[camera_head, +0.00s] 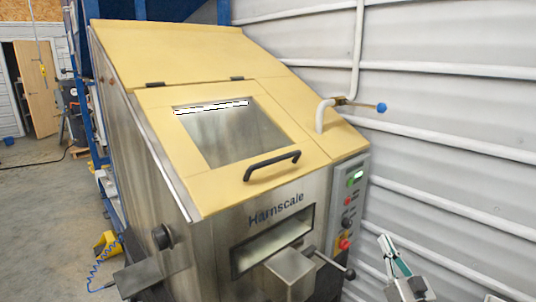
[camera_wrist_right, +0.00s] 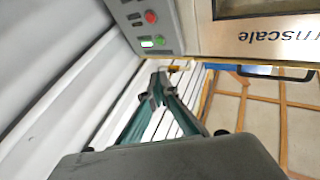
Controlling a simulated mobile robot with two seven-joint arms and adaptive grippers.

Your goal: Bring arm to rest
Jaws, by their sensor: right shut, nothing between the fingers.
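My right gripper (camera_head: 385,242) is at the lower right of the head view, its green fingers pointing up, apart from the hopper machine and in front of the ribbed wall. In the wrist view the two green fingers (camera_wrist_right: 157,84) meet at their tips and hold nothing. The hopper machine (camera_head: 215,62) is a steel body with a yellow sloped top and a closed lid with a window and a black handle (camera_head: 271,165). Its lettered front also shows upside down in the wrist view (camera_wrist_right: 230,43). My left gripper is not in view.
The control panel (camera_head: 350,205) with buttons and a green light is close to my right gripper. A pipe with a blue-knobbed valve (camera_head: 381,107) runs along the ribbed wall (camera_head: 450,100). The floor (camera_head: 35,195) at left is mostly clear, with a yellow object and blue coiled hose.

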